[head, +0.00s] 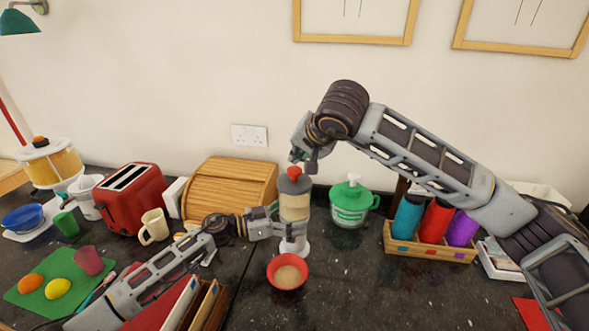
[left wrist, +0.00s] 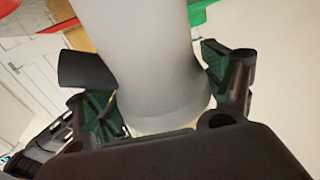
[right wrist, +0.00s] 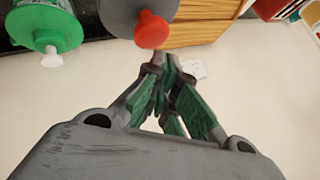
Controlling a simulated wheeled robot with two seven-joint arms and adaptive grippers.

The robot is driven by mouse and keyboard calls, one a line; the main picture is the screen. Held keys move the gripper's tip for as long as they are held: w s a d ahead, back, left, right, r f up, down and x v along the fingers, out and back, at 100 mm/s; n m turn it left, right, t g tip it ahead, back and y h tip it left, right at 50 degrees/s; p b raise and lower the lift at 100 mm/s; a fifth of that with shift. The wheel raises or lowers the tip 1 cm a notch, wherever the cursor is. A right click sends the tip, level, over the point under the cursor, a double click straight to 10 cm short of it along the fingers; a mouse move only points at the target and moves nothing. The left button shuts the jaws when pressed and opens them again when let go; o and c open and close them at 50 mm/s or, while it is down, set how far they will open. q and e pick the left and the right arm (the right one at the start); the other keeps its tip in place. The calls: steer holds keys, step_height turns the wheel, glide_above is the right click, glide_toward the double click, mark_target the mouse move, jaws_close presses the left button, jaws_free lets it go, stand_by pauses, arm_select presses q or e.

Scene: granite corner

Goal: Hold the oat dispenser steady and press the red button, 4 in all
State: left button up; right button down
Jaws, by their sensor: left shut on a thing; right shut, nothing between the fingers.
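The oat dispenser (head: 294,206) stands upright on the dark counter, with a grey top and a clear body showing pale oats. Its red button (head: 294,172) is on top; it also shows in the right wrist view (right wrist: 151,30). A red bowl (head: 287,272) with some oats in it sits at the dispenser's foot. My left gripper (head: 276,220) is shut around the dispenser's body (left wrist: 165,70) from the left. My right gripper (head: 302,160) is shut and empty, with its fingertips just above the red button. I cannot tell whether they touch it.
A green dispenser with a white knob (head: 351,202) stands close on the right. A crate (head: 430,245) of coloured bottles is further right. A wooden bread bin (head: 230,188) and a red toaster (head: 131,197) stand at the left. The counter right of the bowl is clear.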

mark_target(298, 168)
steer(key=shift+f, duration=1.6)
stand_by(2.6)
steer(key=shift+r, duration=1.6)
steer(key=shift+r, duration=2.5)
